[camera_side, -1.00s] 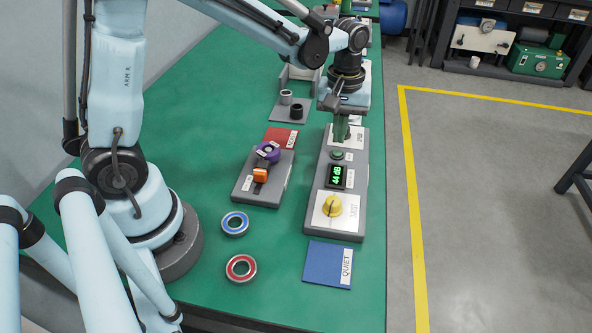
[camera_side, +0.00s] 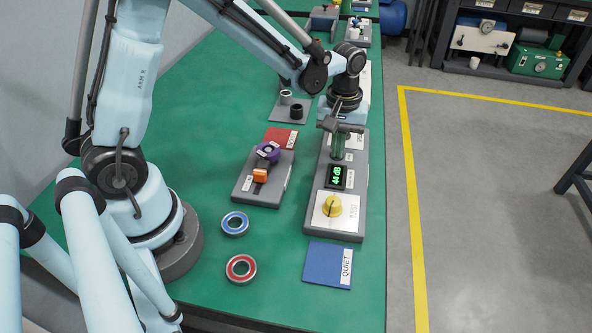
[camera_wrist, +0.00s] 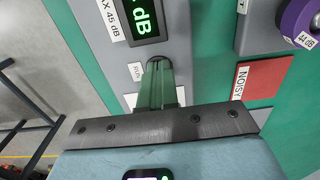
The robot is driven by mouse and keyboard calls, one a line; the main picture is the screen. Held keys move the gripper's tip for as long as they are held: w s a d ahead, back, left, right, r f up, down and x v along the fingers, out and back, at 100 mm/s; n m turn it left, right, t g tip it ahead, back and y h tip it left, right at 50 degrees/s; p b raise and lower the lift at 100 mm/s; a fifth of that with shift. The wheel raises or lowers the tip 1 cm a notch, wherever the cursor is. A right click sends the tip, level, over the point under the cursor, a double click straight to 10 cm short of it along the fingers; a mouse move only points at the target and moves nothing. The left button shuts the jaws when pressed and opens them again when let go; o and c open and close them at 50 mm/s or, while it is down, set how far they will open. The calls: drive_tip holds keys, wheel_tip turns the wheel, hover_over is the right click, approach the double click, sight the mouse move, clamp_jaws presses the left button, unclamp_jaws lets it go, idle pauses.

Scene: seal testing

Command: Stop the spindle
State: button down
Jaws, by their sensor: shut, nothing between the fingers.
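The grey tester (camera_side: 313,205) carries a display (camera_side: 336,177) reading 44 dB and a yellow knob (camera_side: 333,206). My gripper (camera_side: 338,155) is shut and empty, its green fingers pointing down over the tester just behind the display. In the wrist view the fingertips (camera_wrist: 157,66) are at a dark round button rim beside a label that seems to read RUN (camera_wrist: 136,72). The fingers hide the button, and I cannot tell whether they touch it. The spindle is hidden behind my gripper and wrist.
A grey block (camera_side: 270,192) with a purple ring (camera_side: 268,152) and an orange part (camera_side: 260,175) stands left of the tester. A blue-ringed bearing (camera_side: 235,223) and a red-ringed bearing (camera_side: 241,268) lie on the green table. A red NOISY mat (camera_side: 281,136) and blue QUIET mat (camera_side: 322,265) lie nearby.

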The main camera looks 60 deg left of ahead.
drive_tip(key=shift+f, duration=0.25)
wheel_tip(320, 180, up, 14)
drive_tip(key=shift+r, duration=0.25)
idle(0.5)
idle(0.4)
drive_tip(key=s+f+m+t, duration=0.2)
drive_tip(key=s+m+t, duration=0.5)
drive_tip(key=s+m, duration=0.2)
drive_tip(key=shift+s+a+f, duration=0.2)
drive_tip(key=shift+s+f, duration=0.05)
drive_tip(key=shift+s, duration=0.7)
